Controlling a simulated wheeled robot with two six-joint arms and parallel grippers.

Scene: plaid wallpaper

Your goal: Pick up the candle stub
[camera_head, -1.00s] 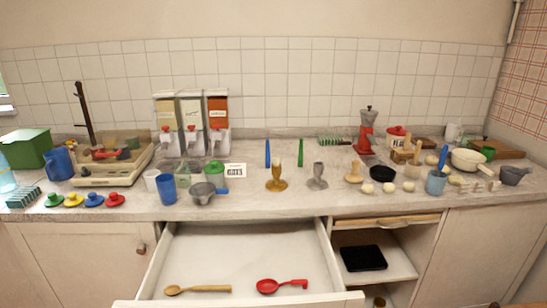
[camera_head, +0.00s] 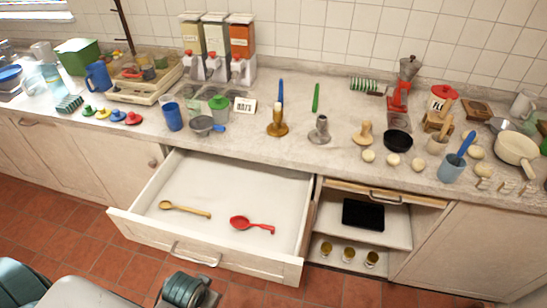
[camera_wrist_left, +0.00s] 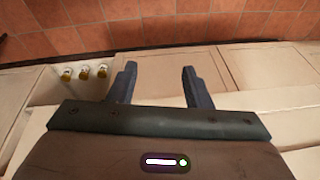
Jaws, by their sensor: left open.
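I cannot make out a piece that is surely the candle stub. A blue taper (camera_head: 281,93) and a green taper (camera_head: 316,97) show on the counter behind a brass candlestick (camera_head: 277,122) and a grey candlestick (camera_head: 319,131). Three small yellowish cups or pots (camera_head: 349,254) stand on the low shelf under the counter; their contents are too small to tell. They also show at the left in the left wrist view (camera_wrist_left: 84,72). My left gripper (camera_wrist_left: 158,70) is open with nothing between its fingers, over the cabinet fronts and apart from the cups. My right gripper is not in view.
An open drawer (camera_head: 148,228) with a wooden spoon (camera_head: 185,209) and a red ladle (camera_head: 252,225) juts out left of the shelves. A black tray-like item (camera_head: 363,214) lies on the upper shelf. The counter (camera_head: 230,152) is crowded; the tiled floor in front is open.

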